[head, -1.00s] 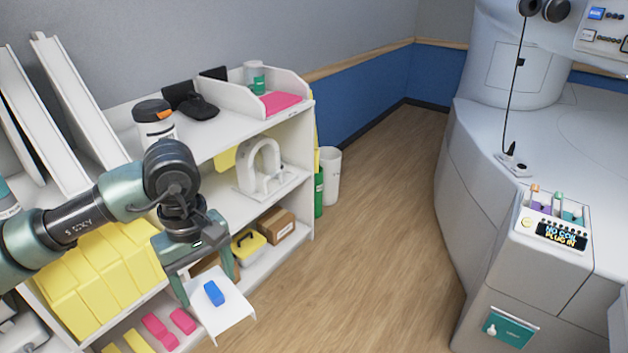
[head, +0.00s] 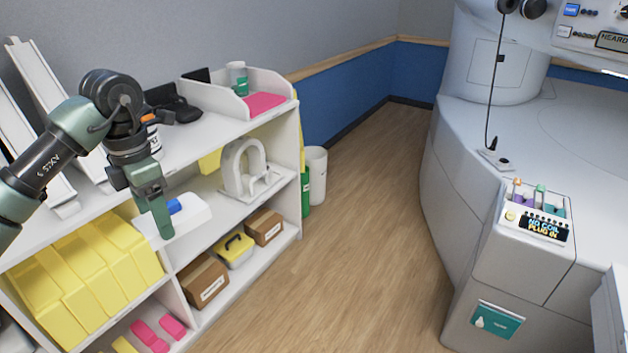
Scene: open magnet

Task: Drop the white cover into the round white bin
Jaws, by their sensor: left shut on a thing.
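The white cover (head: 192,214), a flat white piece with a blue block (head: 174,206) on its face, is held in my left gripper (head: 160,216). The gripper is shut on it, in front of the shelf unit in the head view. The gripper's finger hides part of the cover. The round white bin (head: 317,172) stands on the floor beyond the right end of the shelf, well to the right of the gripper and apart from the cover. My right gripper is out of view.
The white shelf unit (head: 292,222) holds yellow binders (head: 85,265), cardboard boxes (head: 205,280), a yellow case (head: 235,250) and a white arch-shaped coil (head: 245,170). A green bin (head: 305,192) stands beside the white one. Wooden floor is clear between shelf and scanner (head: 455,190).

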